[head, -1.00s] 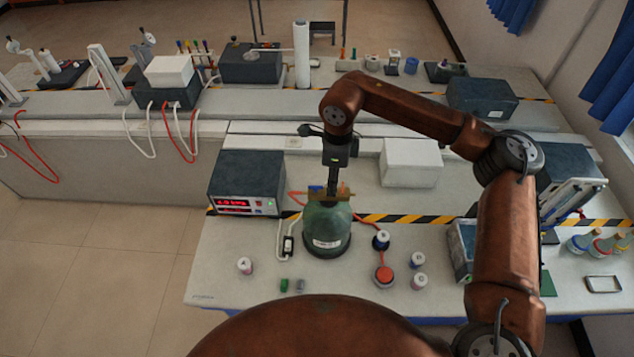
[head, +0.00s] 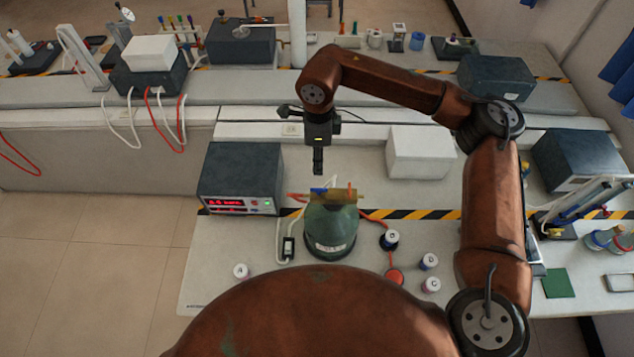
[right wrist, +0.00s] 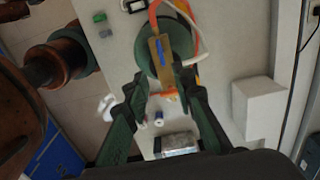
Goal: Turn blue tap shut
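The blue tap (head: 319,190) is a small blue lever on a brass block (head: 337,197) atop a green vessel (head: 331,228). In the right wrist view the blue tap (right wrist: 160,57) lies roughly along the length of the brass block (right wrist: 168,76). My right gripper (head: 318,172) is above the blue tap, pointing down and apart from it. My left gripper is out of view.
A dark meter box (head: 240,177) with a red display stands left of the vessel. A white box (head: 421,152) stands to the right. Orange and white hoses reach the brass block. Small bobbins (head: 429,261) and a red-orange piece (head: 394,276) sit on the bench nearby.

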